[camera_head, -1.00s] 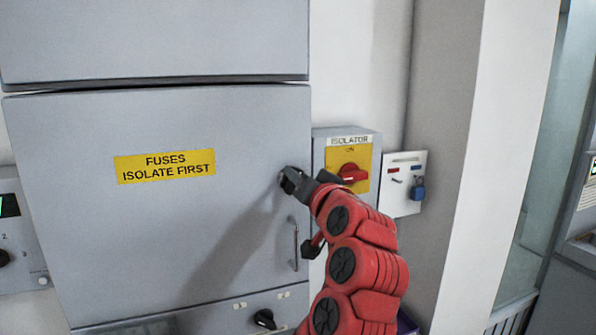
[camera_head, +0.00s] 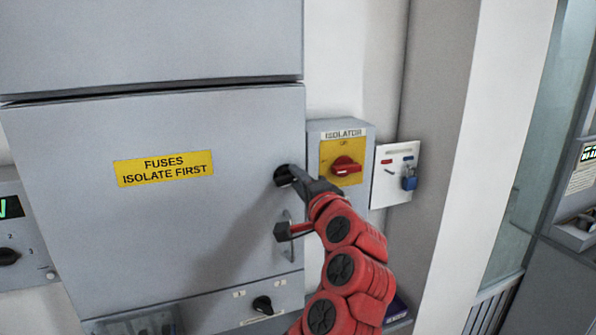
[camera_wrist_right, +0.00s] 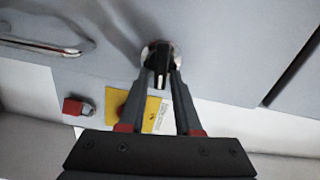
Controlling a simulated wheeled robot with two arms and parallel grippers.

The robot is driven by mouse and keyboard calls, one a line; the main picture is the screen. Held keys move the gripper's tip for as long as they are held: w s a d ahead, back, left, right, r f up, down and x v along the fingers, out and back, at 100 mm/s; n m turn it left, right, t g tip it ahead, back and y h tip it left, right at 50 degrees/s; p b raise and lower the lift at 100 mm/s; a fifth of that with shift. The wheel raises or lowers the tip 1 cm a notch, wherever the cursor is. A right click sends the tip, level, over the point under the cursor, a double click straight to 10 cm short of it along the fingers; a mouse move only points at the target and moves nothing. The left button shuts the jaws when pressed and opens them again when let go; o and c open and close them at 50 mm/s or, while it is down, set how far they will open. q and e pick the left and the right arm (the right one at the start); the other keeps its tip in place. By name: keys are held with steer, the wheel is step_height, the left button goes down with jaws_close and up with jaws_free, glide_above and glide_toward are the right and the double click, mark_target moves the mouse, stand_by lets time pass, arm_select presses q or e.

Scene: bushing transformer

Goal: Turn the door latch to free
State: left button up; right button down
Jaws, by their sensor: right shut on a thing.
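The grey fuse door (camera_head: 110,235) with a yellow "FUSES ISOLATE FIRST" label (camera_head: 165,168) fills the left and middle of the head view and sits closed. The round black door latch (camera_head: 281,174) is near its right edge, partly hidden by my right gripper (camera_head: 292,175). In the right wrist view the latch (camera_wrist_right: 158,58) shows as a black knob on a bright round base. The fingertips of my right gripper (camera_wrist_right: 160,80) close on the knob from both sides. My left gripper is not in view.
A grey isolator box with a red rotary handle (camera_head: 346,166) is close right of the gripper. Beside it a white panel (camera_head: 396,172) carries a blue padlock (camera_head: 409,181). A door handle (camera_head: 288,240) is below the latch, and a black knob (camera_head: 262,305) lower still.

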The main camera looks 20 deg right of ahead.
steer(key=shift+f+m+p, duration=0.15)
steer(key=shift+m+p, duration=0.35)
steer(key=shift+m, duration=0.4)
steer(key=c, duration=0.8)
jaws_free()
steer(key=shift+a, duration=0.1)
steer(key=shift+w, duration=0.1)
steer(key=shift+s+b, duration=6)
steer(key=shift+b, duration=1.5)
